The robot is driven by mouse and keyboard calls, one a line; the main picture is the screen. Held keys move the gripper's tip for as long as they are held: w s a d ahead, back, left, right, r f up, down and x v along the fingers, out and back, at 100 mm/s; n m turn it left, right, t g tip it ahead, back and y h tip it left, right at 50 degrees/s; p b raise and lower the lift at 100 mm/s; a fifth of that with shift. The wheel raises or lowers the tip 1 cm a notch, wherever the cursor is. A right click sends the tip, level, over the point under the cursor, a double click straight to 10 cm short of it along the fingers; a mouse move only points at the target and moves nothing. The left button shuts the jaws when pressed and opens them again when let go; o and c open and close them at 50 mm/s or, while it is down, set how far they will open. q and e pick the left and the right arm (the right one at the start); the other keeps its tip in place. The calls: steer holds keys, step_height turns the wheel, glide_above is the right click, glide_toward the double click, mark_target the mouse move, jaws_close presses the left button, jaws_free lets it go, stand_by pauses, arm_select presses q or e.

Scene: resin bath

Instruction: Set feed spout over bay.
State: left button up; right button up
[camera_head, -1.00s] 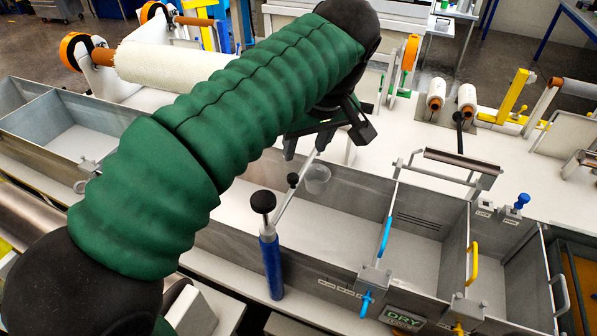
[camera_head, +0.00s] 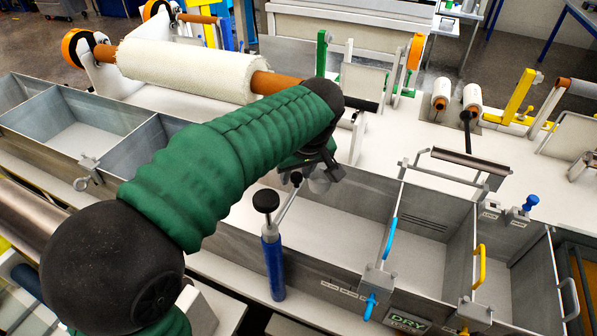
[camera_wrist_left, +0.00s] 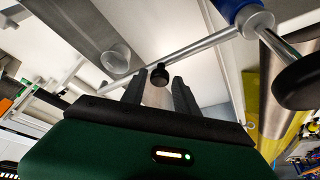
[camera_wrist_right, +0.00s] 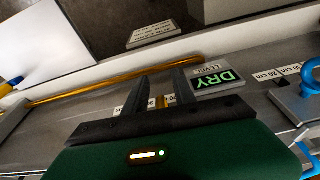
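The feed spout is a blue post (camera_head: 273,266) with a large black knob on top, a thin metal arm (camera_head: 284,209) and a small black knob (camera_head: 296,177). A clear cup (camera_head: 319,184) is at the arm's far end, over a grey bath compartment. My left gripper (camera_head: 322,170) is close by the arm, partly hidden by its own wrist. In the left wrist view its fingers (camera_wrist_left: 159,86) are apart, with the small knob (camera_wrist_left: 159,75) between or just beyond the tips; contact cannot be told. My right gripper (camera_wrist_right: 156,88) is open and empty near the bath's front wall.
The bath has several grey bays with blue (camera_head: 389,238) and yellow (camera_head: 479,265) handles on the dividers. A green DRY sign (camera_head: 407,321) is on the front wall; it also shows in the right wrist view (camera_wrist_right: 219,78). A white fabric roll (camera_head: 185,70) stands behind.

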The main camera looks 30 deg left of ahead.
arm_select(q)
steer(key=shift+w+a+f, duration=0.1)
steer(key=shift+w+a, duration=0.05)
steer(key=shift+a, duration=0.05)
steer(key=shift+c, duration=2.3)
steer(key=shift+d, duration=0.1)
jaws_close()
steer(key=shift+d, duration=0.55)
steer(key=shift+r, duration=0.2)
steer(key=shift+a, duration=0.3)
